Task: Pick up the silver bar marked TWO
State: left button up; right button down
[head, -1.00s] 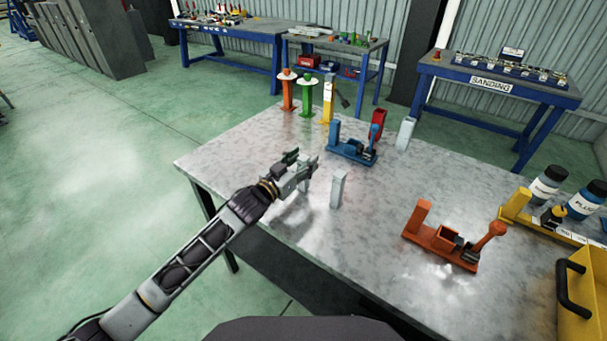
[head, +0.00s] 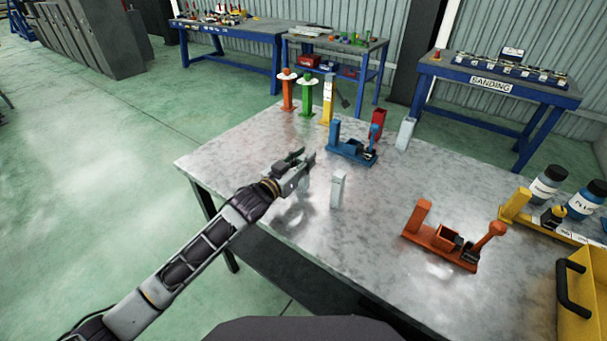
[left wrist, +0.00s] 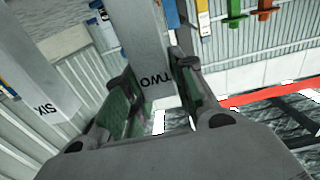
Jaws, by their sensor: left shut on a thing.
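The silver bar marked TWO (left wrist: 146,45) stands between the fingers of my left gripper (left wrist: 155,78) in the left wrist view, its label upside down there. The left gripper also shows in the head view (head: 304,168), over the left part of the table. It is shut on this bar. In the head view the bar is hard to tell apart from the grey fingers. A second silver bar, marked SIX (left wrist: 32,75), is beside it in the left wrist view. It stands upright just right of the gripper in the head view (head: 337,191). My right gripper is not in view.
The grey table (head: 270,225) holds a blue fixture (head: 350,152), an orange fixture (head: 440,245), a red block (head: 379,122) and another silver block (head: 405,134). Orange, green and yellow posts stand at the back. A yellow box (head: 585,300) is at right. The front left is clear.

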pick_arm(q)
grip_shut()
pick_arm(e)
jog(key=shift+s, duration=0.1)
